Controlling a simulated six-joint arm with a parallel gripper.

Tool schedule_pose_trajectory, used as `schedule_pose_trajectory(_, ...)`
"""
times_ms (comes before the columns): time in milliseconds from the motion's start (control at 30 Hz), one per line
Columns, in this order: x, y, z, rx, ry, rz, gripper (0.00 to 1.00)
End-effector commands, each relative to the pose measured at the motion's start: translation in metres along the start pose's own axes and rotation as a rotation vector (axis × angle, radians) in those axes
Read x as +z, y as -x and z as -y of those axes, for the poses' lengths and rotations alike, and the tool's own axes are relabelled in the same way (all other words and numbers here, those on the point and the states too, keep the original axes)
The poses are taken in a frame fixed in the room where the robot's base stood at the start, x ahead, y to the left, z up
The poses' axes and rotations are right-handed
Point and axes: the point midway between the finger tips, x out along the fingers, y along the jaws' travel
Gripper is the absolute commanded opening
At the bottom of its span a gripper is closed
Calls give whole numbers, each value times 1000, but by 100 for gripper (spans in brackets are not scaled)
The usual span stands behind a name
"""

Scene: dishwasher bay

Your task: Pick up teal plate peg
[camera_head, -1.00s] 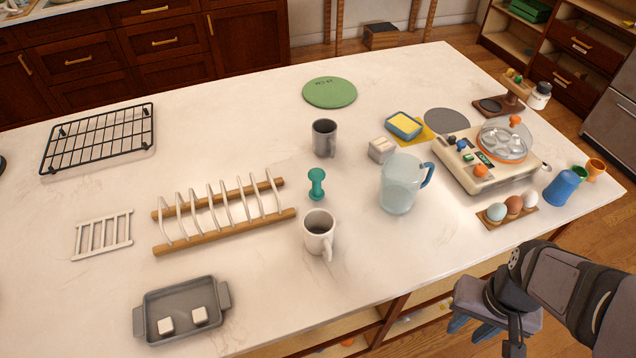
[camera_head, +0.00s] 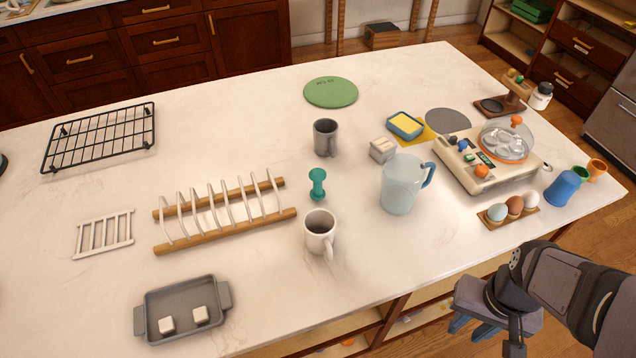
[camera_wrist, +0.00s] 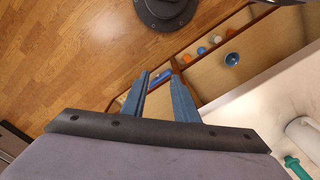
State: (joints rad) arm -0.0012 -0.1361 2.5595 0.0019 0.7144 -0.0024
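The teal plate peg (camera_head: 317,186) stands upright on the white counter, between the wooden plate rack and the clear pitcher. A teal piece that looks like the peg also shows at the lower right corner of the wrist view (camera_wrist: 297,168). My gripper (camera_head: 477,328) is at the lower right, off the counter's front edge and well away from the peg. In the wrist view its two blue fingers (camera_wrist: 160,76) are apart with nothing held between them. They point over the floor and the shelves below the counter.
A white mug (camera_head: 320,232) stands just in front of the peg, and a grey mug (camera_head: 325,137) just behind it. The plate rack (camera_head: 240,222) is to the left, and the pitcher (camera_head: 398,187) to the right. An egg tray (camera_head: 509,214) and blue cup (camera_head: 562,187) sit near my arm.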

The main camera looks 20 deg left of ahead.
Motion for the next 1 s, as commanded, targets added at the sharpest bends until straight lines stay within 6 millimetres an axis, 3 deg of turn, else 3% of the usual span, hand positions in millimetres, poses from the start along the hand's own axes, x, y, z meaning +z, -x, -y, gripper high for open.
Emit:
schedule_pose_trajectory(167, -28, 5, 20, -47, 10, -88, 27)
schedule_pose_trajectory(333, -97, 26, 68, -150, 13, -321, 27)
schedule_pose_trajectory(500, -180, 73, 116, -230, -38, -628, 27)
schedule_pose_trajectory(700, -243, 130, 138, -222, -161, -917, 27)
schedule_pose_trajectory(867, -267, 165, 151, -141, -289, -1093, 27)
schedule_pose_trajectory(1000, -260, 166, 190, -36, -354, -1168, 27)
